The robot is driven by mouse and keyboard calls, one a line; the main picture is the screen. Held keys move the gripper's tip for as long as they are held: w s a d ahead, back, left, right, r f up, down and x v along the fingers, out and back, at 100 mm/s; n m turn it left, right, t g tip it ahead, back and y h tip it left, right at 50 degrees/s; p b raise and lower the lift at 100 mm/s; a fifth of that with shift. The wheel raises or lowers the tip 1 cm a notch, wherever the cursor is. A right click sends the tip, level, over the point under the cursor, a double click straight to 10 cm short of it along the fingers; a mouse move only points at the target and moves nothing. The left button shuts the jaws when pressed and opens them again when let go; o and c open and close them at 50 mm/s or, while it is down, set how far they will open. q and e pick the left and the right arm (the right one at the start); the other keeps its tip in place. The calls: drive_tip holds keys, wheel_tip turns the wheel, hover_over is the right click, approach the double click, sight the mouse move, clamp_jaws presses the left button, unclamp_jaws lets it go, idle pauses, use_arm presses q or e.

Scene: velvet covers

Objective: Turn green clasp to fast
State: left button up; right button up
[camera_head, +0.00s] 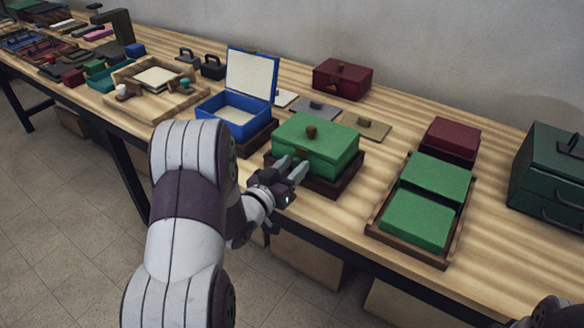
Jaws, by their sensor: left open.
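A closed green box (326,143) with a brown knob (311,131) on its lid sits on a dark wooden base (333,187) near the table's front edge. A small brownish piece, seemingly its clasp (301,153), shows on its front face. Whether it is turned cannot be told. My left gripper (292,165) is open and empty, its fingers pointing at the box's front just below the clasp. Whether the fingers touch the box or clasp cannot be told.
An open blue box (229,110) stands left of the green box. Behind are a closed dark red box (342,79) and flat plates (366,127). To the right, a wooden tray (373,222) holds green and red blocks. A dark green chest (548,170) stands far right.

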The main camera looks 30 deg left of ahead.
use_arm(q)
drive_tip(key=shift+w, duration=0.1)
clamp_jaws()
drive_tip(key=shift+f+b, duration=0.15)
drive_tip(key=shift+b, duration=0.15)
drive_tip(key=shift+m, duration=0.6)
unclamp_jaws()
